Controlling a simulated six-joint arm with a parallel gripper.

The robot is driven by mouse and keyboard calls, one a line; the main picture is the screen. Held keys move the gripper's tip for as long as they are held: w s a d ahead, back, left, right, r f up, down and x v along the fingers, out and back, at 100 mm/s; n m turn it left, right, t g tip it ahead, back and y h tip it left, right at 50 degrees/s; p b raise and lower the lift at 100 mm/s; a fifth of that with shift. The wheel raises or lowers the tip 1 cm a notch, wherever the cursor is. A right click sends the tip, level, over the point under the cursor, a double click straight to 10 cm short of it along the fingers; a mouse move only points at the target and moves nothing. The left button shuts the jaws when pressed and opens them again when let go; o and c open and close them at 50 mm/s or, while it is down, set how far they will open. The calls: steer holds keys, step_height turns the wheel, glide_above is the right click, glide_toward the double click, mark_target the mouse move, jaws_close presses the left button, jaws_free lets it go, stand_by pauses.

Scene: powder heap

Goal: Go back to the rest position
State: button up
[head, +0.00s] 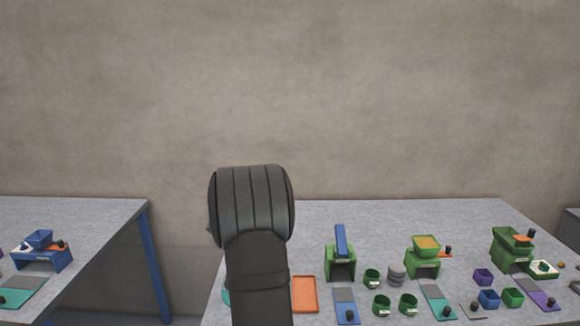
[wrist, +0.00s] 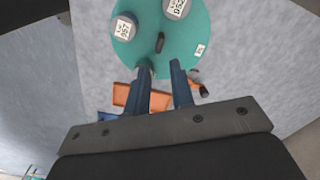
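My gripper (wrist: 162,68) shows in the wrist view as two blue fingers with a gap between them. It is open and nothing shows held between the fingers. Its tips point toward a round teal plate (wrist: 165,62) that has a black knob (wrist: 160,43) and two grey labelled discs, one at the left (wrist: 123,28) and one at the right (wrist: 176,8). In the head view my dark arm stands up in front of the table and the fingers are hidden.
The grey table (head: 320,215) holds green stands, one with a blue piece (head: 341,240) and one with a yellow-filled tray (head: 426,243), several small cups, a grey stack (head: 396,275) and an orange tray (head: 304,294). A second table (head: 80,212) stands left. Above the tables is bare wall.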

steer(key=shift+f+n, duration=2.6)
steer(key=shift+f, duration=0.3)
